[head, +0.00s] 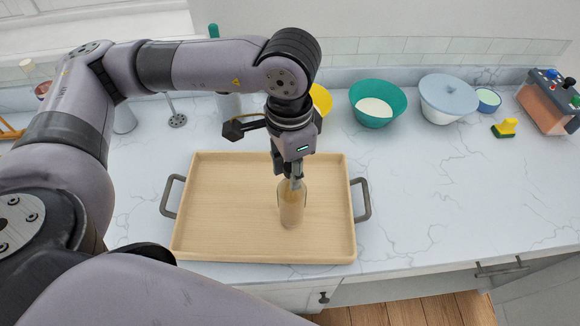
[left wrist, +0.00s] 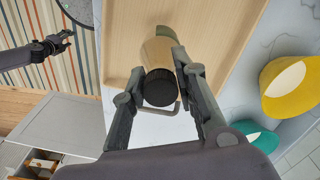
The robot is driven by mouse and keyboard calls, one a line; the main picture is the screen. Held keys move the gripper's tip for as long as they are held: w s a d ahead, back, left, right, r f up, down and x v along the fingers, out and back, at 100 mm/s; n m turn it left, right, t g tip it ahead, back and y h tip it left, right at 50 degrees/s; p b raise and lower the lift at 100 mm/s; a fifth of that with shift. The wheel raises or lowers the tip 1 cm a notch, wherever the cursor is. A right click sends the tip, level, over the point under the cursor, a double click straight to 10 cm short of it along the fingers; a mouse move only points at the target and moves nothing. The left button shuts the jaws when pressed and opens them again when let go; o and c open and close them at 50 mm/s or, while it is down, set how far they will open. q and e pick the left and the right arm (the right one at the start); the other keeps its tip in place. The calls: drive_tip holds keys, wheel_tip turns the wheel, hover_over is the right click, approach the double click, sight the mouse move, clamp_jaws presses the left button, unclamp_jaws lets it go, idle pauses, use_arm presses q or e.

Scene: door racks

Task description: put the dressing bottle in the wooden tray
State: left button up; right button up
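The dressing bottle (head: 292,204), pale tan with a dark cap (left wrist: 160,87), is upright over the right half of the wooden tray (head: 225,215). Whether its base touches the tray floor is hard to tell. My left gripper (head: 293,180) comes down from above onto its top. In the left wrist view, the fingers (left wrist: 158,62) lie close against both sides of the bottle, shut on it. My right gripper (left wrist: 66,42) shows small in the left wrist view, away from the counter, with its fingers apart and empty. It is not in the head view.
A yellow sponge (head: 505,128) and bottle rack (head: 550,100) are at the right. The counter right of the tray is clear.

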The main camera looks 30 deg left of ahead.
use_arm(q)
drive_tip(key=o, duration=0.4)
drive_tip(key=shift+c, duration=0.2)
drive_tip(key=shift+r, duration=0.15)
wheel_tip(320, 180, up, 12)
drive_tip(key=b, duration=0.3)
drive_tip(key=shift+r, duration=0.1)
